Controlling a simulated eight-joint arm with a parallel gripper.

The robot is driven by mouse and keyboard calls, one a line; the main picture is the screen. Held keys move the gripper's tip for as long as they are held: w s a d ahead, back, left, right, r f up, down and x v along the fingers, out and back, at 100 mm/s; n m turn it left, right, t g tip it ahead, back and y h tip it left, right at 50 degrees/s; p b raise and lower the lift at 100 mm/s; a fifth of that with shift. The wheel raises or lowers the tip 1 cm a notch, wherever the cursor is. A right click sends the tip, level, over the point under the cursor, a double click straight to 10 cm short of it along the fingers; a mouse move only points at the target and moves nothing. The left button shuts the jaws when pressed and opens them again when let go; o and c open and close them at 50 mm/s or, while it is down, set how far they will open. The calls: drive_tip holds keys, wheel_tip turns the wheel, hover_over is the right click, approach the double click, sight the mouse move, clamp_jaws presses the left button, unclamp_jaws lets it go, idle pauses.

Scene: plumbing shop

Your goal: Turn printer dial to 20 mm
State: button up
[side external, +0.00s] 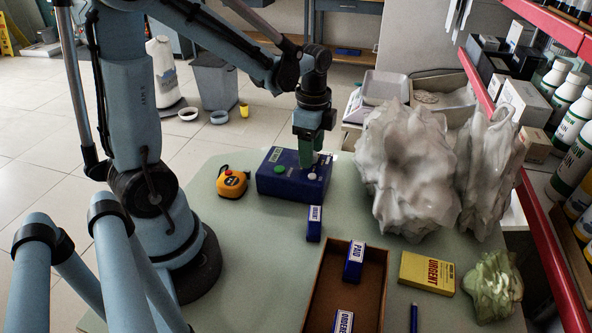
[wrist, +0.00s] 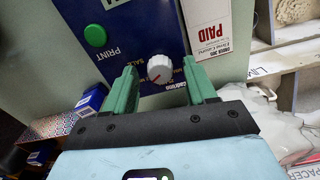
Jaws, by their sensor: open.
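The printer (side external: 278,186) is a dark blue box with a green button on the table. Its white dial (side external: 312,176) is on the top face, at the right. My gripper (side external: 308,160) is over the dial end of the printer, pointing down. In the wrist view my green fingers (wrist: 160,85) are open, one on each side of the dial, with visible gaps.
A yellow tape measure (side external: 232,183) lies left of the printer. Large white wrapped bundles (side external: 408,170) stand close at its right. In front are a small blue box (side external: 314,224), a brown tray (side external: 322,292) and a yellow URGENT box (side external: 427,272). The table's left front is clear.

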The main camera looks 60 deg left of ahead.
clamp_jaws()
idle(0.4)
drive_tip(key=n, duration=0.5)
drive_tip(key=shift+n, duration=0.3)
drive_tip(key=n, duration=1.1)
drive_tip(key=shift+n, duration=0.4)
drive_tip(key=n, duration=0.5)
drive_tip(key=shift+n, duration=0.4)
